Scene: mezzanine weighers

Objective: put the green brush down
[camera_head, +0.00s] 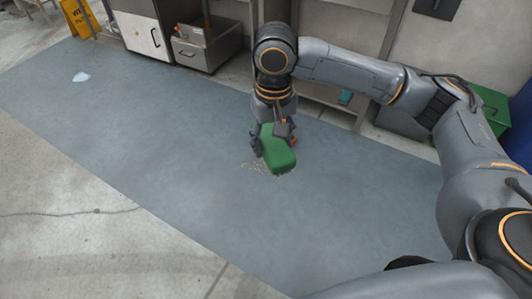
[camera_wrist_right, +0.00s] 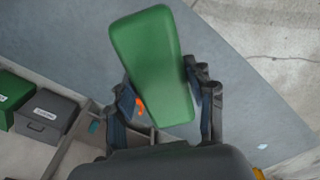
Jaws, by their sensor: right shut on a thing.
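The green brush (camera_head: 280,152) is a block-shaped thing with a smooth green top. My right gripper (camera_head: 272,140) is shut on it, with a finger on each side. In the head view it is over the blue-grey floor strip, at a patch of pale crumbs (camera_head: 262,167); I cannot tell whether it touches the floor. In the right wrist view the brush (camera_wrist_right: 155,60) fills the space between the fingers of the right gripper (camera_wrist_right: 168,100), and its underside is hidden. My left gripper is not in view.
The blue-grey floor strip (camera_head: 150,120) is wide and mostly clear, with a small pale spot (camera_head: 81,77) at the left. Steel cabinets (camera_head: 140,32) and a yellow sign (camera_head: 78,15) stand at the back. A green box (camera_head: 490,108) and a grey box (camera_wrist_right: 45,117) stand by the wall.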

